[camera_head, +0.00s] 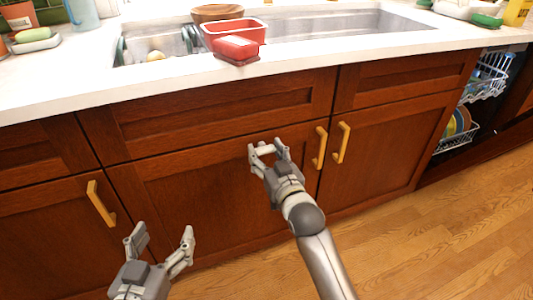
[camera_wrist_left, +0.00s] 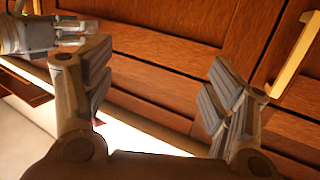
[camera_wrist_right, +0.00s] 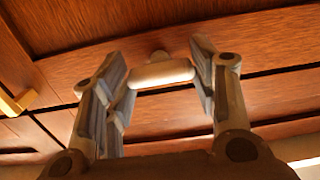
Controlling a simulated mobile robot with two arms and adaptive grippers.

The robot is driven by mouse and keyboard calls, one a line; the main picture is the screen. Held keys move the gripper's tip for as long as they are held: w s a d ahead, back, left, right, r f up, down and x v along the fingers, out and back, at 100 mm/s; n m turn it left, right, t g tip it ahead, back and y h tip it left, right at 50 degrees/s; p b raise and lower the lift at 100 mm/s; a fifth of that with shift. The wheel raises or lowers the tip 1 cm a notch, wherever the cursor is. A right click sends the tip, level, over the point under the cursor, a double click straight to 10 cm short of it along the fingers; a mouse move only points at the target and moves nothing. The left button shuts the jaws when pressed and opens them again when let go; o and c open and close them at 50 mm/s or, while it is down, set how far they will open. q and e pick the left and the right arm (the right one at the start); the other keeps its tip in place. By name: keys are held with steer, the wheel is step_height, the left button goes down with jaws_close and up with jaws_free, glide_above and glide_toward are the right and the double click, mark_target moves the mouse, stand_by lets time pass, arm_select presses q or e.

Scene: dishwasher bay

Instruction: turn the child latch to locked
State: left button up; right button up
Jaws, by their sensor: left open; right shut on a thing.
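The child latch is a small pale bar (camera_wrist_right: 161,74) on a round mount on the wooden cabinet front; it also shows in the head view (camera_head: 266,150). It lies crosswise, roughly level in the head view. My right gripper (camera_head: 267,146) is shut on the latch, with one finger at each end of the bar. In the right wrist view the fingers (camera_wrist_right: 160,85) stand on both sides of it. My left gripper (camera_head: 162,231) is open and empty, low in front of the left cabinet door. Its spread fingers show in the left wrist view (camera_wrist_left: 155,85).
Gold door handles stand right of the latch (camera_head: 320,148) (camera_head: 342,142) and at left (camera_head: 101,203). Above is a white counter (camera_head: 110,92) with a sink and a red container (camera_head: 236,32). An open dishwasher rack (camera_head: 456,137) is at right. The wooden floor (camera_head: 450,245) is clear.

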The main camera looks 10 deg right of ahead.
arm_select(q)
steer(key=s+a+f+g+y+p, duration=0.2)
steer(key=s+a+f+g+p, duration=0.1)
steer(key=s+f+g, duration=0.5)
arm_select(e)
steer(key=shift+r+m, duration=0.15)
steer(key=shift+m, duration=0.95)
steer(key=shift+m+p, duration=0.9)
steer(key=shift+p, duration=0.1)
arm_select(q)
steer(key=s+a+f+g+y+p, duration=0.1)
steer(key=s+a+f+g+p, duration=0.2)
steer(key=s, duration=0.6)
arm_select(e)
steer(key=shift+m+b, duration=0.5)
steer(key=shift+m, duration=0.5)
steer(key=m+p, duration=0.2)
steer(key=m, duration=0.1)
steer(key=m+p, duration=0.2)
steer(key=m, duration=0.4)
steer(key=shift+m, duration=0.3)
arm_select(q)
step_height(320, 180, down, 17)
steer(key=g, duration=0.2)
steer(key=shift+w+f, duration=0.15)
steer(key=shift+w, duration=0.15)
arm_select(e)
steer(key=shift+m, duration=1.1)
arm_select(q)
steer(key=shift+f, duration=0.1)
